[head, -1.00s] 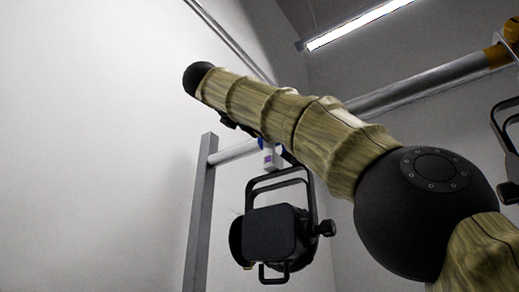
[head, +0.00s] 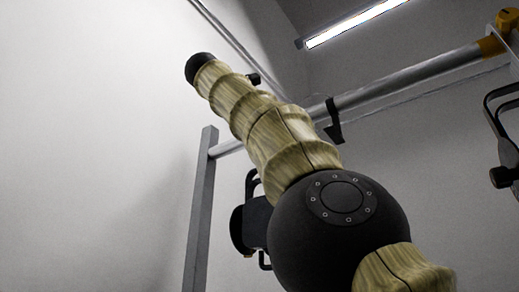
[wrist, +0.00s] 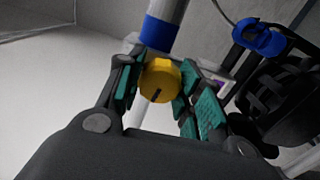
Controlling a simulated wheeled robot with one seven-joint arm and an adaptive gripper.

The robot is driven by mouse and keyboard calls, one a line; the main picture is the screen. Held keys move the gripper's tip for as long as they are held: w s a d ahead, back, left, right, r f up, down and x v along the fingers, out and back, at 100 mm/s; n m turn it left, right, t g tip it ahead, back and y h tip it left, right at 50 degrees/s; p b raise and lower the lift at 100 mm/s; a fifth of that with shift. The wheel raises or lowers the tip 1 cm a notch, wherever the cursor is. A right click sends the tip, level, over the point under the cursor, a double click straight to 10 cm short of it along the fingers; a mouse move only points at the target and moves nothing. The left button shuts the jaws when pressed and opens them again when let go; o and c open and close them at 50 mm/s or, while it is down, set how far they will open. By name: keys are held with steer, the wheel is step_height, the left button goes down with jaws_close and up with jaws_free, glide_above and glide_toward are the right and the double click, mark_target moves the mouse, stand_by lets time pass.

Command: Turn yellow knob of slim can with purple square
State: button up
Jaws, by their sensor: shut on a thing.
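In the wrist view my gripper (wrist: 163,86) has its green-padded fingers on either side of the yellow knob (wrist: 160,77) and is shut on it. The knob is round with a dark slot mark. A small purple square (wrist: 219,83) shows on a pale block just right of the fingers, partly covered. The slim black can (head: 255,222) hangs at lower centre in the head view, largely hidden behind my arm. In that view the knob, the purple square and my fingers cannot be made out.
A metal pipe (head: 408,77) crosses the head view and meets an upright grey post (head: 201,210). Another black fixture with a yellow clamp (head: 509,20) is at the right edge. A blue ring (wrist: 160,33) is around the pipe beside the knob; another blue part (wrist: 258,38) is at right.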

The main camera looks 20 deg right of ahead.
steer(key=shift+f+m, duration=0.1)
steer(key=shift+m, duration=1.8)
steer(key=shift+m, duration=3)
steer(key=o, duration=1)
steer(key=shift+o, duration=0.2)
